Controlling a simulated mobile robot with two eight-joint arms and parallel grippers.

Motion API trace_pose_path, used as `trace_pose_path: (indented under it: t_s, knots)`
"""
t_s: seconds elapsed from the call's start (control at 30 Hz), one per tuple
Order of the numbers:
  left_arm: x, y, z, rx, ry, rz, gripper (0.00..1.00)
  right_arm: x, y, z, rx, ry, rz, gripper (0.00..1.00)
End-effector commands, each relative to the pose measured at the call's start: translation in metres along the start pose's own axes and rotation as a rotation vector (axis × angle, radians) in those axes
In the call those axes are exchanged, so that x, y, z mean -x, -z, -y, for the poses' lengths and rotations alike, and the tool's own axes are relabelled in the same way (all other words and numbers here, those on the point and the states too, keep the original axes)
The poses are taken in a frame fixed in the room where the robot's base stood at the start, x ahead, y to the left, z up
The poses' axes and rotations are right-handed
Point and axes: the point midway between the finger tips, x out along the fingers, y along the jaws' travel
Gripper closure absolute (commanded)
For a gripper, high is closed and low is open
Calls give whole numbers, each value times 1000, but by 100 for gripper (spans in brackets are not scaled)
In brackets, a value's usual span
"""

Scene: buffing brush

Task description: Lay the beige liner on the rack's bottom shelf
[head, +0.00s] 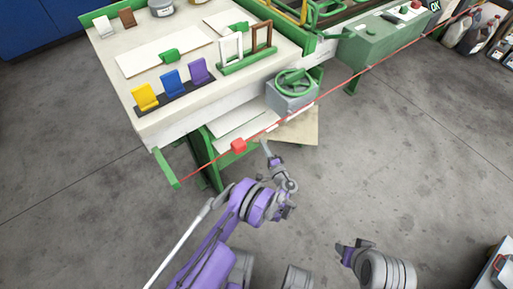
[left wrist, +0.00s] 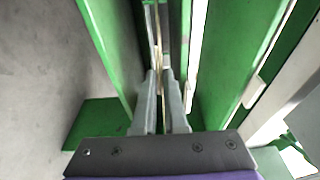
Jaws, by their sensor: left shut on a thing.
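The beige liner (head: 300,129) is a thin flat sheet beside the bench's lower front in the head view. My left gripper (head: 266,147) is shut on its near edge. In the left wrist view the liner (left wrist: 158,50) shows edge-on as a thin strip between the fingers (left wrist: 159,105). The green-framed rack (head: 203,160) stands under the bench top, with pale shelf panels (head: 236,117) partly showing left of the liner. Its bottom shelf is not clearly made out. My right gripper (head: 350,248) is at the lower right, away from the rack; its fingers are unclear.
A red cord with a red block (head: 238,146) crosses in front of the rack. A grey box with a green handwheel (head: 294,84) overhangs the liner. Yellow, blue and purple holders (head: 171,83) stand on the bench.

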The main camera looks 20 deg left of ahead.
Motion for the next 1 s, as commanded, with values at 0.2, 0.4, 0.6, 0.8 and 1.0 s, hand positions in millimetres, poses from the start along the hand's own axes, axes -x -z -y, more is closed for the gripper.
trace_pose_path:
  t_s: [0.2, 0.4, 0.6, 0.8, 1.0]
  knots:
    - [-20, -23, 0, -1, 1, -1, 100, -4, -1, 0, 0, 0, 0, 50]
    - [-21, -24, -4, -1, 1, -2, 100, -6, -1, 0, 0, 0, 0, 50]
    - [-21, -24, -31, -1, 1, -1, 100, -13, -2, 0, 0, 0, -1, 50]
    - [-21, -24, -35, -1, 1, -1, 100, -13, -2, 0, 0, 0, -1, 50]
    - [-21, -25, -38, -1, 0, -1, 100, -13, -2, 0, 0, 0, -1, 50]
